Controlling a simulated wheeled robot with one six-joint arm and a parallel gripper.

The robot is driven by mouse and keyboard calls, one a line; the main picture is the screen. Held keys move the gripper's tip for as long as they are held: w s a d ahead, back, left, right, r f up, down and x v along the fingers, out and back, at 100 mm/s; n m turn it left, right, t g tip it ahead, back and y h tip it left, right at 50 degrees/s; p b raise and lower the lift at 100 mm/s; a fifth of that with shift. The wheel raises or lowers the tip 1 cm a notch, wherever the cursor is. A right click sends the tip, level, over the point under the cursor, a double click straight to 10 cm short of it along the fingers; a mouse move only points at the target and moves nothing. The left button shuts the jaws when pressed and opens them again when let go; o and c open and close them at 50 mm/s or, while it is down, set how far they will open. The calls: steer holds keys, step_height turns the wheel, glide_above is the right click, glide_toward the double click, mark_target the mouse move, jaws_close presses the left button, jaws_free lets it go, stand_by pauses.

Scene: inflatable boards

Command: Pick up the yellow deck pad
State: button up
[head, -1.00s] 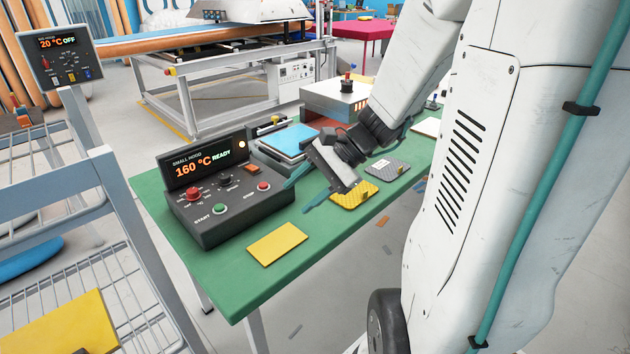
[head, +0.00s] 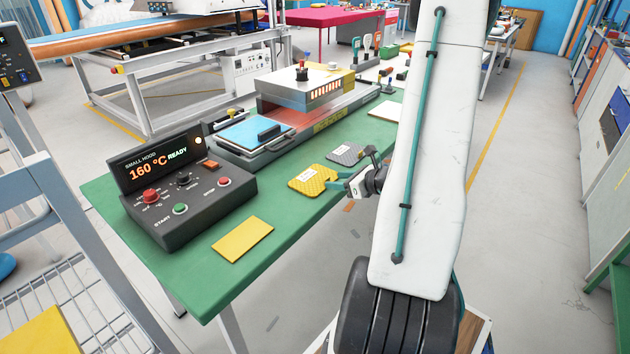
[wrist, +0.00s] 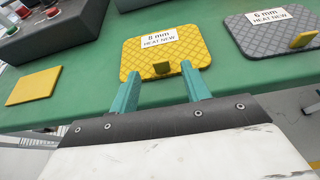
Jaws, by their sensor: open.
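The yellow deck pad (head: 313,180) lies flat on the green table, near its front edge. My gripper (head: 345,183) is at the table's front edge, beside the pad. In the wrist view my gripper (wrist: 166,80) has its two teal fingers apart, with the tab between and just beyond their tips. Nothing is held.
A grey pad (wrist: 270,32) labelled "6 mm" lies to the right. A plain yellow sheet (head: 243,239) lies on the green table (head: 205,285) to the left. A control box (head: 190,205) and a press with a blue plate (head: 256,133) stand behind.

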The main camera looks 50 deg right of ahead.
mark_target(328, 179)
steer(key=x, duration=0.3)
steer(key=shift+w+f, duration=0.2)
steer(key=shift+w, duration=0.1)
jaws_close()
steer(key=shift+r, duration=0.15)
